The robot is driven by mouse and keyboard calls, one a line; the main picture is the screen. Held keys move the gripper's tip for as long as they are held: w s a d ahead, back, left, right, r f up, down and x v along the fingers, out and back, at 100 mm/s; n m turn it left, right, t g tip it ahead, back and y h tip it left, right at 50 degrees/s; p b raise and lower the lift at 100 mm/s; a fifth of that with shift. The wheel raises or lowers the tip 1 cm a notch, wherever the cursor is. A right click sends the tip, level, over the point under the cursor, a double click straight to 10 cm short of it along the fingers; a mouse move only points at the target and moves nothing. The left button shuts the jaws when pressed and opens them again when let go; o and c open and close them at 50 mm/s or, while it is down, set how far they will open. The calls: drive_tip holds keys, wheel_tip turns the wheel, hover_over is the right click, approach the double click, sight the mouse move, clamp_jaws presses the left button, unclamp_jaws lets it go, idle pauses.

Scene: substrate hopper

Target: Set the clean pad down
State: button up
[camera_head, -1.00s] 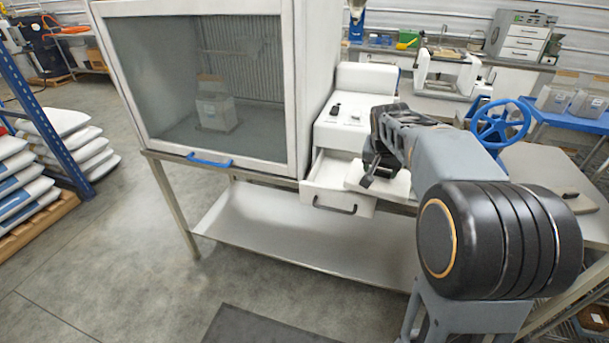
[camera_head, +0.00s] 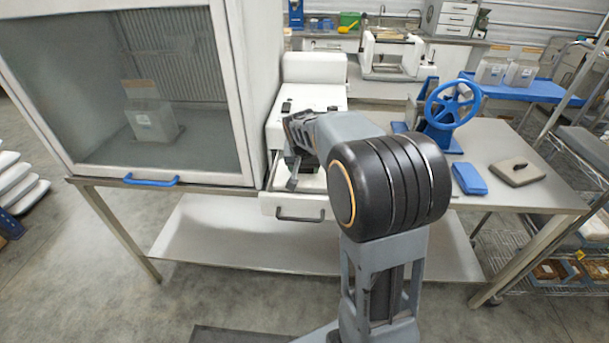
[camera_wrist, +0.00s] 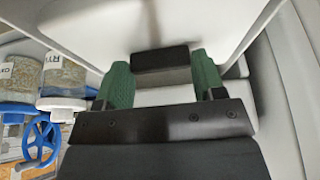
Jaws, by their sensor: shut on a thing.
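My gripper (camera_wrist: 158,85) is shut on the black grip (camera_wrist: 160,58) of a white flat pad, between its two green fingers. The white pad (camera_wrist: 105,25) spreads past the fingertips across the top of the wrist view. In the head view my gripper (camera_head: 300,168) is low over the open white drawer (camera_head: 293,208) of the white bench unit (camera_head: 312,97). My arm hides most of the pad there, and I cannot tell whether it touches the drawer. A grey-brown pad (camera_head: 535,176) with a dark grip lies on the table at right.
A blue block (camera_head: 469,178) lies beside the grey-brown pad. A blue handwheel (camera_head: 452,103) stands behind them. A glass-fronted cabinet (camera_head: 240,90) stands close at left, with a blue handle (camera_head: 150,181). The table (camera_head: 520,140) has bare room around the grey-brown pad.

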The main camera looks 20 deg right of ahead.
sight(304, 175)
drive_tip(key=shift+f, duration=1.8)
drive_tip(key=shift+f, duration=0.25)
drive_tip(key=o, duration=1)
drive_tip(key=shift+r, duration=0.1)
drive_tip(key=shift+c, duration=0.2)
